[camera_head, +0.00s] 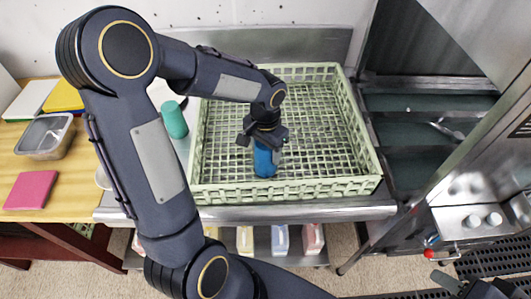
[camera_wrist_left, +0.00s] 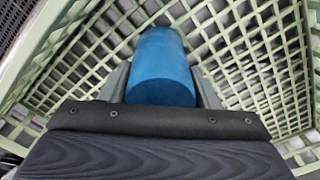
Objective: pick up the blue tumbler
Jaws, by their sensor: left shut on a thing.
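The blue tumbler (camera_head: 264,160) is in the pale green dish rack, near its front side. My left gripper (camera_head: 264,141) reaches down over it and is shut on it. In the left wrist view the tumbler (camera_wrist_left: 161,68) lies between the two grey fingers, with the open lattice of the rack around it. I cannot tell whether its base touches the rack floor. Part of the tumbler is hidden behind the gripper. My right gripper (camera_head: 452,284) shows only in part at the lower right of the head view, away from the rack; its jaw opening is unclear.
The green rack (camera_head: 285,188) stands on a metal counter (camera_head: 300,213). A teal tumbler (camera_head: 174,120) stands left of it. A grey bin (camera_head: 45,136) and a pink board (camera_head: 31,190) lie on the wooden table. A metal machine (camera_head: 470,195) stands at the right.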

